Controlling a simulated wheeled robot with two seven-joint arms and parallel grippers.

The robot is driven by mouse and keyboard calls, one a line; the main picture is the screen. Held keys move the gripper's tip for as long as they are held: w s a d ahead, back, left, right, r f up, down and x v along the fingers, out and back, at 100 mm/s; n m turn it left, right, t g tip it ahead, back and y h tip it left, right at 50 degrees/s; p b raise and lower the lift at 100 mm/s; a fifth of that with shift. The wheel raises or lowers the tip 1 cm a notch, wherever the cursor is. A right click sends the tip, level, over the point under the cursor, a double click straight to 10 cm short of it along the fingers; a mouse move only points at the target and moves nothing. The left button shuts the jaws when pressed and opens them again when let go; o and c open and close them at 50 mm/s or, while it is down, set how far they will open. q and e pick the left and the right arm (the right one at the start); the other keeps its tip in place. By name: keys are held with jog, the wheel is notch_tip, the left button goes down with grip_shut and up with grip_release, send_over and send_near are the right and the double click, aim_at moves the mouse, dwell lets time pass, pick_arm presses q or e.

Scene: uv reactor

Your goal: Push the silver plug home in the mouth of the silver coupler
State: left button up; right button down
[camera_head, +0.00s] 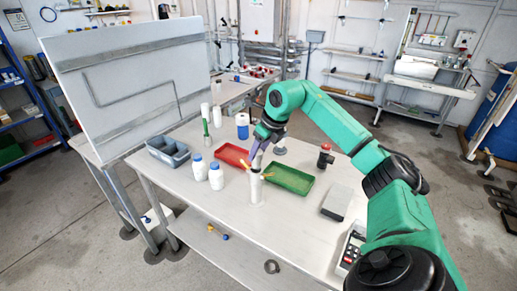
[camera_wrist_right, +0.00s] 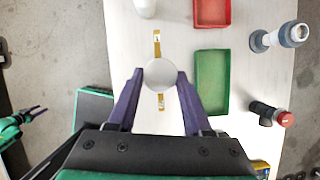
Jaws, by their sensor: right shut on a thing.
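The silver coupler (camera_head: 257,192) stands upright on the white table, a pale cylinder with yellow arms (camera_head: 268,175) sticking out on two sides. The silver plug (camera_wrist_right: 160,73) shows from above as a pale round disc between my right fingers. My right gripper (camera_head: 256,165) points down over the coupler's top and is shut on the plug; in the right wrist view the fingers (camera_wrist_right: 160,80) flank the disc. The disc hides the coupler's mouth, so how deep the plug sits cannot be told. My left gripper (camera_wrist_right: 40,112) is apart from them at the left edge, its fingers spread and empty.
A green tray (camera_head: 288,179) lies just right of the coupler, a red tray (camera_head: 232,155) behind. White bottles (camera_head: 216,176) stand to the left. A red-topped fitting (camera_head: 325,157) and a grey block (camera_head: 337,202) stand to the right. The table in front is clear.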

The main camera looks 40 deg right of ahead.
aim_at(259, 160)
jog(key=shift+w+f, duration=0.1)
dwell(0.4)
jog(key=shift+p, duration=0.45)
dwell(0.7)
jog(key=shift+f, duration=0.1)
dwell(0.4)
jog(key=shift+f, duration=0.35)
jog(key=shift+f+b, duration=1.5)
jog(key=shift+f, duration=0.25)
